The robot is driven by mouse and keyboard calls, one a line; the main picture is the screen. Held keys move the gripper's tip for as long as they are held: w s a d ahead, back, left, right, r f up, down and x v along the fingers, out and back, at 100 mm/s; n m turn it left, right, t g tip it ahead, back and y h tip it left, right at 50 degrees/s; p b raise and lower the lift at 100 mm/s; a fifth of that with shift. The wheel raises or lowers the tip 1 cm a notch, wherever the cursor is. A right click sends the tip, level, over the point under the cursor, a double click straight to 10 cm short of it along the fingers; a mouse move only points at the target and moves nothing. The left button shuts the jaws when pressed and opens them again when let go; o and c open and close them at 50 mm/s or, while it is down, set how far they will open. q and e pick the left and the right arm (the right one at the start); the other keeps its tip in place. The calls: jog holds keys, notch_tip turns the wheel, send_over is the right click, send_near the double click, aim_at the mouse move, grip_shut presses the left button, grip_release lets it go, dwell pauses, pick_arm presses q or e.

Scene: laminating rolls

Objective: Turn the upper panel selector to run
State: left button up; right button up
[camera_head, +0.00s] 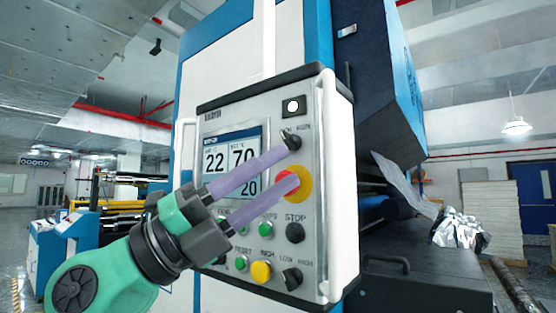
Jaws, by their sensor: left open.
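The upper panel selector (291,139) is a small black knob near the top right of the grey control panel (222,117). The word RUN shows by it, and the other label is partly hidden. My left gripper (290,168) is open in front of the panel, with two purple fingers spread apart. The upper fingertip is just below the selector in the picture. The lower fingertip overlaps the red emergency button (287,186) on its yellow ring. I cannot tell whether either finger touches the panel. My right gripper is not in view.
A lower black selector (291,279) labelled LOW HIGH sits below a black STOP button (295,233). A yellow button (261,272) and green buttons are nearby. A screen (232,165) is partly covered by my fingers. White handles (328,190) flank the panel.

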pick_arm(q)
jog(key=s+d+r+m+y, duration=0.2)
jog(key=m+y, duration=0.1)
jog(key=n+t+y, duration=0.5)
jog(key=t+y, duration=0.3)
jog(key=y, duration=0.2)
send_near(285, 140)
jog(key=shift+g, duration=0.3)
jog(key=p+x, duration=0.4)
jog(key=x, duration=0.1)
jog(key=p+x, duration=0.2)
jog(key=x, duration=0.1)
jog(key=shift+r, duration=0.3)
jog(key=shift+w+d+f, duration=0.1)
jog(key=shift+w+f, duration=0.05)
jog(key=shift+w, duration=0.15)
jog(key=shift+s, duration=0.1)
grip_shut()
